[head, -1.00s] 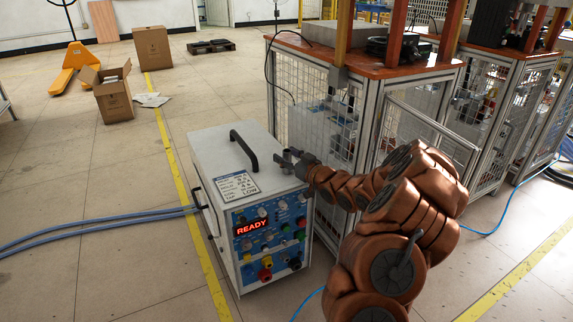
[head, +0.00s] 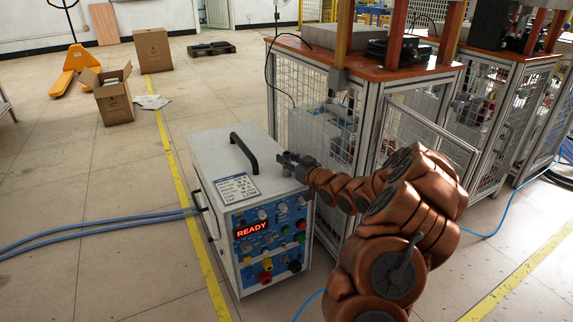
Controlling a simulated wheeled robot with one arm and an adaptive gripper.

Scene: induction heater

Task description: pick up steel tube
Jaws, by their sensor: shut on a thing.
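My gripper (head: 286,159) is over the right rear part of the top of the white induction heater (head: 212,150). It reaches in from the right, low over the top. It is shut on a small grey thing, which I take to be the steel tube. The tube is tiny here and mostly hidden between the dark fingers, so its outline is hard to tell. I cannot tell whether it still touches the heater top. The heater's front panel (head: 268,241) has coloured knobs and a red READY display.
A black handle (head: 244,152) stands up from the heater top, left of my gripper. A caged workbench (head: 345,62) with an orange top is close behind and to the right. Blue hoses (head: 110,222) run along the floor at left. The floor at left is mostly clear.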

